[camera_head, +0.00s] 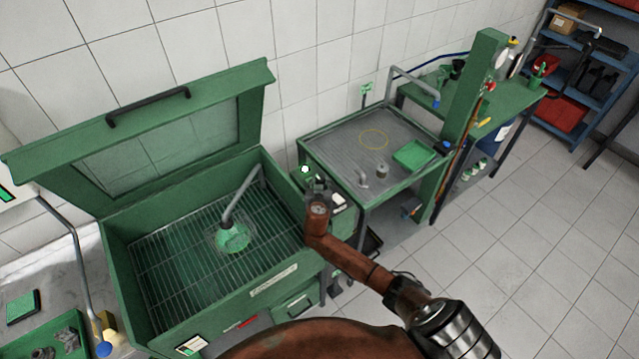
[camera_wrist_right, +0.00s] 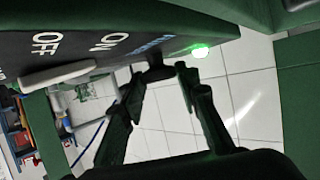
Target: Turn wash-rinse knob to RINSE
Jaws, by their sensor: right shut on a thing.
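The green parts washer (camera_head: 215,275) stands with its lid raised. At its right side is a small dark control panel, seen close in the right wrist view (camera_wrist_right: 85,45), with OFF and ON lettering, a pale lever (camera_wrist_right: 58,76) and a lit green lamp (camera_wrist_right: 200,52). My right gripper (camera_head: 319,187) is at this panel. In the right wrist view its fingers (camera_wrist_right: 158,82) close around a small dark knob (camera_wrist_right: 157,70) under the panel's edge. Blue lettering beside the knob is partly hidden, and the knob's setting cannot be read. My left gripper is not in view.
A spout (camera_head: 240,195) rises over the washer's grate, with a green-lit part beneath. Right of it stands a grey-topped table (camera_head: 335,150) with a green tray (camera_head: 414,154). A green post (camera_head: 470,95) rises beyond. The tiled floor at right is clear.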

